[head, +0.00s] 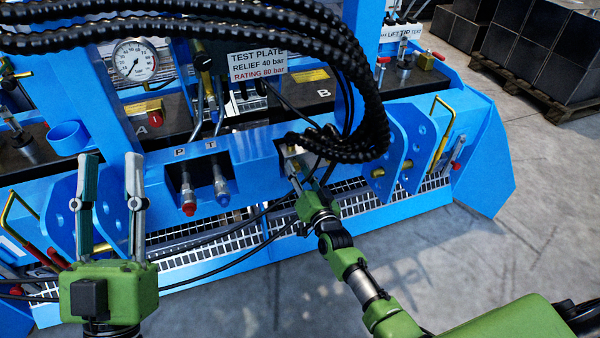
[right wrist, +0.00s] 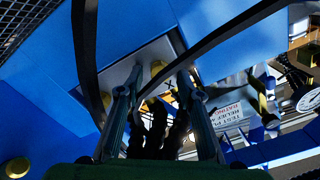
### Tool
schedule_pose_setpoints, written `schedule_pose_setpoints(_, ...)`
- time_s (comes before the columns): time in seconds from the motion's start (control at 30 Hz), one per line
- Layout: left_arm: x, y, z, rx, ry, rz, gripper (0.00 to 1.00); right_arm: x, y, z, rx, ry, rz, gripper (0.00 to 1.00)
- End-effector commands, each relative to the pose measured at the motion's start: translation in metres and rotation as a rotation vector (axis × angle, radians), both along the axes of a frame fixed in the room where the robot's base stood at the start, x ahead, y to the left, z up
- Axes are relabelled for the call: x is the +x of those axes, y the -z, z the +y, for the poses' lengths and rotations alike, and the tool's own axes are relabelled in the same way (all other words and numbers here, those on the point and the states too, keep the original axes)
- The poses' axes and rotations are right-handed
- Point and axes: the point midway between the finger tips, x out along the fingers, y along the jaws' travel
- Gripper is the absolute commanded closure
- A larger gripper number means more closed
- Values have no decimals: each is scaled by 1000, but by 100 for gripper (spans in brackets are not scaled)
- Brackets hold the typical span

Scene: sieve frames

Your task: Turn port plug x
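My right gripper (head: 294,178) reaches up to a pale metal block (head: 299,157) on the blue frame, below the black hose bundle. In the right wrist view, the gripper's two fingers (right wrist: 160,78) stand apart in front of a pale plate. A small brass-coloured part (right wrist: 157,68), which may be the port plug, shows between the fingertips. I cannot tell whether either finger touches it, and no X label is readable. My left gripper (head: 112,165) is open and empty, pointing up in front of the frame at the left.
Black hoses (head: 372,100) hang around the right gripper, and one crosses close to its wrist camera. Ports P and T carry a red-ended coupling (head: 188,205) and a blue-ended coupling (head: 222,195). Blue lug plates (head: 395,150) stand to the right. The floor (head: 470,270) at the lower right is clear.

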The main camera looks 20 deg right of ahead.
Motion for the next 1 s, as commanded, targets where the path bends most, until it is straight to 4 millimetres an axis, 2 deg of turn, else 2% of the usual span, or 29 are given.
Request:
schedule_pose_setpoints(0.17,0,0,0,0,1,0,66,-11,1,0,0,0,1,66)
schedule_pose_setpoints(0.5,0,0,0,0,0,0,66,-80,2,-3,-1,0,4,66)
schedule_pose_setpoints(0.7,0,0,0,0,0,0,66,-110,1,-4,-1,0,2,66)
schedule_pose_setpoints(1.0,0,0,0,0,0,0,66,-120,0,-4,-1,0,0,66)
